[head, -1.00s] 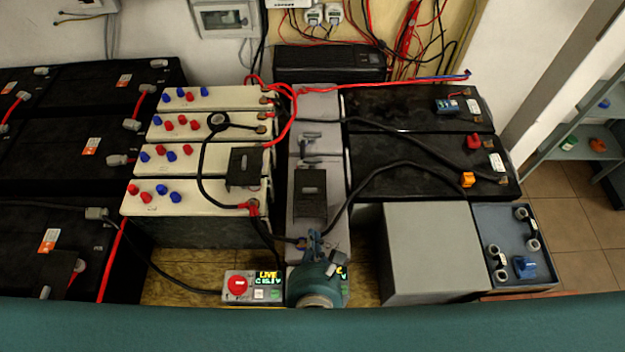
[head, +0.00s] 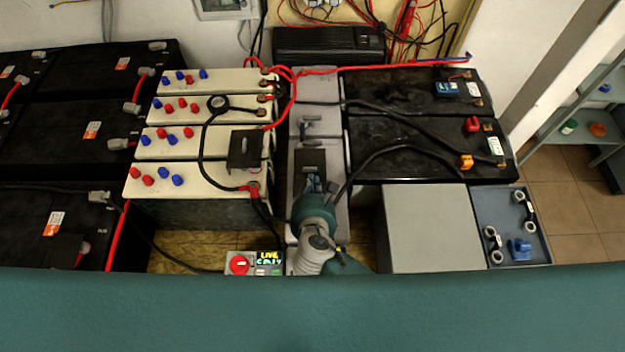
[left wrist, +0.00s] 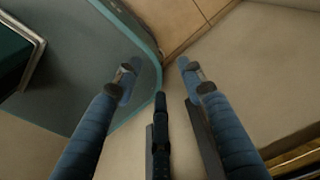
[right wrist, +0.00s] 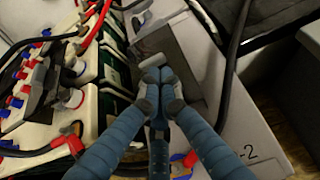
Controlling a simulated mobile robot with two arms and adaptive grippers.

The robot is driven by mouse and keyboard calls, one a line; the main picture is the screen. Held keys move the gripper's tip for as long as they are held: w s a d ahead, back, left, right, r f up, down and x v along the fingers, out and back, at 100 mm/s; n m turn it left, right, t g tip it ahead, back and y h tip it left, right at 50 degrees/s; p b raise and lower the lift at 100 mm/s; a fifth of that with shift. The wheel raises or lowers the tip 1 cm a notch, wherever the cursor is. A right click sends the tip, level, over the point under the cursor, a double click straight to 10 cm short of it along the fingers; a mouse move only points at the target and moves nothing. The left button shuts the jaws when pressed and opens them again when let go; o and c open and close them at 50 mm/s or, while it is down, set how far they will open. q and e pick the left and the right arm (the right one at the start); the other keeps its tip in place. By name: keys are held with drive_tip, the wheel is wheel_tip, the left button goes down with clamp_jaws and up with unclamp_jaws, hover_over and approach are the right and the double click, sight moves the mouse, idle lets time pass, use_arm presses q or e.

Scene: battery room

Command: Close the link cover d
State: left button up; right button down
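A black link cover (head: 311,158) lies over the grey battery column in the middle; its near part is hidden by my right gripper. Another black cover (head: 243,148) sits on the cream batteries to its left. I cannot read which is marked d. My right gripper (head: 314,185) is at the near part of the grey column's cover. In the right wrist view its fingertips (right wrist: 157,84) are together beside the dark cover plate (right wrist: 178,62), with a small light grey piece just beyond them. My left gripper (left wrist: 157,77) is open and empty, away from the batteries.
Black cables cross the cream, grey and black batteries. A grey box (head: 430,228) and a blue-grey tray (head: 507,255) stand at the right. A control box (head: 254,263) with a red knob is at the front. Large black batteries (head: 65,140) fill the left.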

drive_tip(key=shift+w+r, duration=0.1)
drive_tip(key=shift+w, duration=0.05)
drive_tip(key=w, duration=0.6)
drive_tip(key=shift+w+r+p, duration=0.1)
drive_tip(key=shift+w+p, duration=0.05)
drive_tip(key=shift+p, duration=0.25)
drive_tip(key=w+b, duration=0.1)
drive_tip(key=w, duration=0.9)
drive_tip(key=shift+w+b, duration=0.3)
drive_tip(key=shift+w, duration=0.1)
use_arm(q)
drive_tip(key=shift+s+f, duration=0.4)
drive_tip(key=shift+s, duration=0.4)
use_arm(e)
wheel_tip(320, 180, up, 6)
hover_over(312, 161)
drive_tip(key=s, duration=0.2)
drive_tip(key=shift+w, duration=0.25)
